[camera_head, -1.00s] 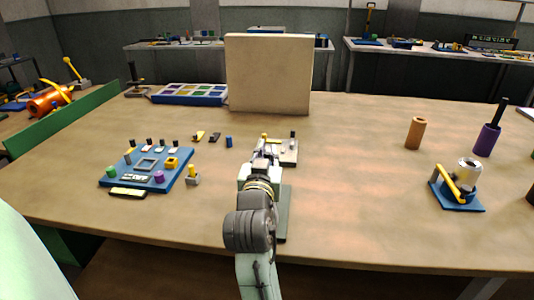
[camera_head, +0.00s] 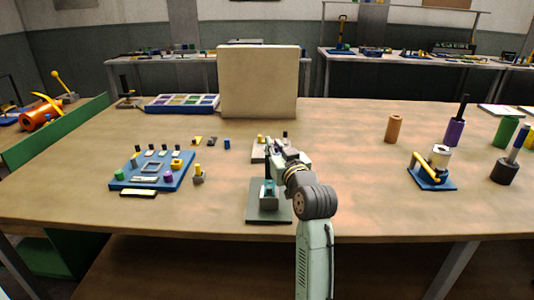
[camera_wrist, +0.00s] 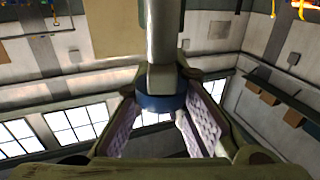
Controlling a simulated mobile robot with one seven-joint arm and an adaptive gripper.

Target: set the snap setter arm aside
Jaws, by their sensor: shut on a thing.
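My gripper (camera_wrist: 160,128) is shut on a part with a grey bar (camera_wrist: 162,45) and a dark blue round piece (camera_wrist: 160,99), which shows between the ridged pads in the wrist view. I take it for the snap setter arm, but the frames do not settle this. In the head view my gripper (camera_head: 274,155) is at the middle of the table, over the setter's dark green base (camera_head: 256,214). A dark upright and a small block stand on that base. My own wrist hides much of the fingers and of the held part.
A pale upright board (camera_head: 258,82) stands behind. A blue board (camera_head: 148,184) with small parts lies left. A blue-based fixture (camera_head: 432,182) with a yellow lever stands right, near an orange cylinder (camera_head: 394,128). Bare tabletop (camera_head: 350,170) lies between my arm and that fixture.

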